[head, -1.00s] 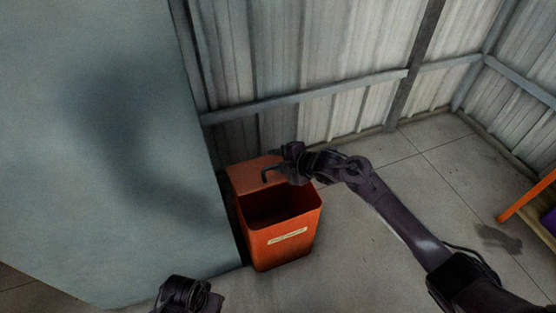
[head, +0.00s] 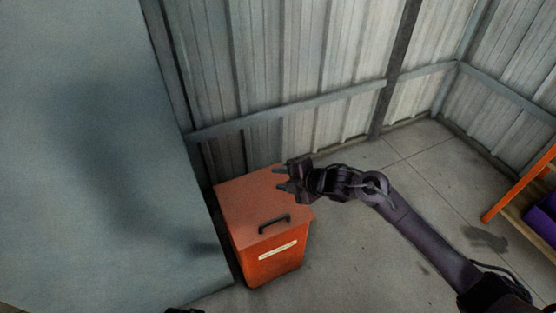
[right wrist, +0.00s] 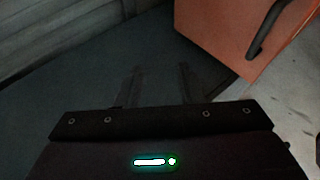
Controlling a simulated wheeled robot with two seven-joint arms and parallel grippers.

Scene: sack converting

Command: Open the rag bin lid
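The orange rag bin (head: 270,268) stands on the floor against the grey cabinet side. Its lid (head: 245,205) lies down over the opening and looks shut, so the inside is hidden. A black bar handle (head: 274,222) is on the lid near its front edge; it also shows in the right wrist view (right wrist: 266,30). My right gripper (head: 279,179) is above the lid's back right part, apart from the handle. Its fingers are spread with nothing between them, as the right wrist view (right wrist: 158,85) also shows. Only a dark sliver of my left arm shows at the bottom edge.
A large grey-blue panel (head: 90,150) stands close on the bin's left. A corrugated metal wall (head: 290,70) with a rail (head: 290,110) is behind it. The floor (head: 370,250) to the right is clear up to an orange-legged rack (head: 515,190) with a purple container (head: 543,218).

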